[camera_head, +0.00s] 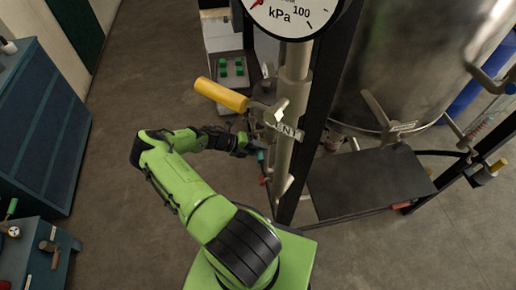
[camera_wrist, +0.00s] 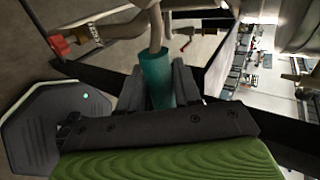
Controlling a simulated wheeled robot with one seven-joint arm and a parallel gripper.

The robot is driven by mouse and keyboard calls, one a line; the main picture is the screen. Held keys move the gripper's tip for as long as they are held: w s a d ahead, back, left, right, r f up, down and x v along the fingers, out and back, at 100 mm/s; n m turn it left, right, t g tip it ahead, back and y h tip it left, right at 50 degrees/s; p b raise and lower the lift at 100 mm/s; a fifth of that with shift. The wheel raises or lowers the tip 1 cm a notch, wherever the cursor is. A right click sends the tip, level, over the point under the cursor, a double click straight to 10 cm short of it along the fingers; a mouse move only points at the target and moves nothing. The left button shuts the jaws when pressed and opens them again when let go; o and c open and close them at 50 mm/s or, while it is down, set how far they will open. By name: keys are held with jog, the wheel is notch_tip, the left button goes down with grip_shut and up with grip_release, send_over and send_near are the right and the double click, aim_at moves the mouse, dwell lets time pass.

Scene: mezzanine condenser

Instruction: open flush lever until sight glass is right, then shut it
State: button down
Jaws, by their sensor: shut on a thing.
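My gripper (camera_head: 244,144) is at the pale upright pipe (camera_head: 282,150) in the head view. In the wrist view my gripper (camera_wrist: 159,78) is shut around a teal handle (camera_wrist: 155,62), apparently the flush lever's grip. The handle also shows as a small teal patch (camera_head: 262,156) in the head view, partly hidden. A bare metal stem (camera_wrist: 155,28) runs from it up to the pipework. No flush label is readable, and I cannot make out a sight glass or its level.
A yellow lever (camera_head: 220,95) sticks out left above my gripper, by a partly hidden tag (camera_head: 288,131). A kPa gauge (camera_head: 292,14) is cut off at the top. A red knob (camera_wrist: 59,46) is left in the wrist view. A metal tank (camera_head: 405,60) stands right; open floor (camera_head: 110,190) lies left.

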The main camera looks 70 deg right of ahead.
jog(key=shift+r, duration=0.1)
dwell(0.3)
jog(key=c, duration=0.9)
grip_release()
jog(key=shift+w, duration=0.1)
jog(key=v, duration=1.5)
jog(key=shift+w+r+b, duration=0.15)
jog(key=shift+w+b, duration=0.1)
jog(key=shift+b, duration=0.05)
